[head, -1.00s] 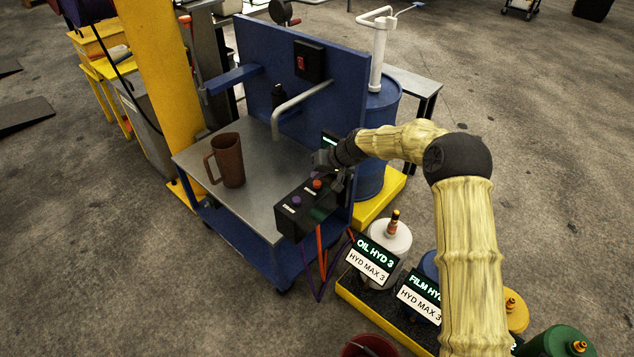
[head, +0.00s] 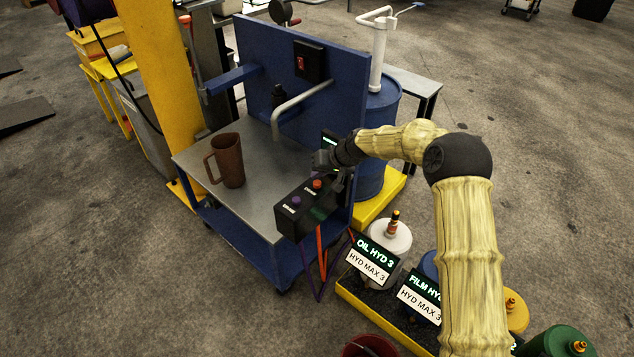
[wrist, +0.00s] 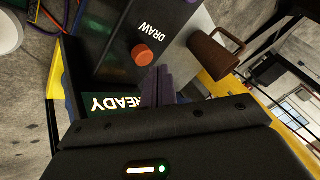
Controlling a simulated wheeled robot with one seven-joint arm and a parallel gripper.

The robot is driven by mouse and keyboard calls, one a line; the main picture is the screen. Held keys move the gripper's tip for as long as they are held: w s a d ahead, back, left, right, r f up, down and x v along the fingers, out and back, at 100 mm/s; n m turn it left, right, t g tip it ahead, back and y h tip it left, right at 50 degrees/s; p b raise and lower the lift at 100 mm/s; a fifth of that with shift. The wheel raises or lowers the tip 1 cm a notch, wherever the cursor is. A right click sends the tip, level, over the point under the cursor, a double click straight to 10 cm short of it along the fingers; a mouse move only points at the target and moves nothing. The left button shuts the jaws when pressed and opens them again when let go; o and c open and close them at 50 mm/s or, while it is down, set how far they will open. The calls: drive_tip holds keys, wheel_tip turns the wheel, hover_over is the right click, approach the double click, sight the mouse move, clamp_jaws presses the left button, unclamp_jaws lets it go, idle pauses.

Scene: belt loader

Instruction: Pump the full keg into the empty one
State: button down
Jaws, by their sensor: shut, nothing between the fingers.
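A black control box (head: 305,212) at the cart's front right corner carries an orange button (head: 317,184) and a purple button (head: 296,202). In the wrist view the orange button (wrist: 142,55) sits beside the label DRAW, and a green display (wrist: 117,104) reads READY. My gripper (head: 338,183) is at the box's right end. Its fingers (wrist: 158,85) are shut and empty, close beside the orange button; contact cannot be told. A pale keg (head: 390,236) stands behind the sign OIL HYD 3 (head: 373,258). A blue keg (head: 428,265) behind the FILM HYD sign is mostly hidden by my arm.
A brown jug (head: 228,160) stands on the cart's grey top (head: 250,200). A blue drum (head: 382,120) stands behind the panel. Yellow (head: 516,312) and green (head: 558,343) containers are at lower right. Orange and purple hoses hang below the box.

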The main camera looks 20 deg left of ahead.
sight(319, 183)
drive_tip(key=shift+f, duration=0.15)
drive_tip(key=shift+f, duration=0.3)
drive_tip(key=shift+f+b, duration=0.45)
idle(0.9)
drive_tip(key=shift+r+p, duration=0.6)
drive_tip(key=shift+r, duration=0.3)
drive_tip(key=shift+r+p, duration=1.65)
drive_tip(key=shift+r, duration=0.9)
drive_tip(key=shift+d, duration=0.1)
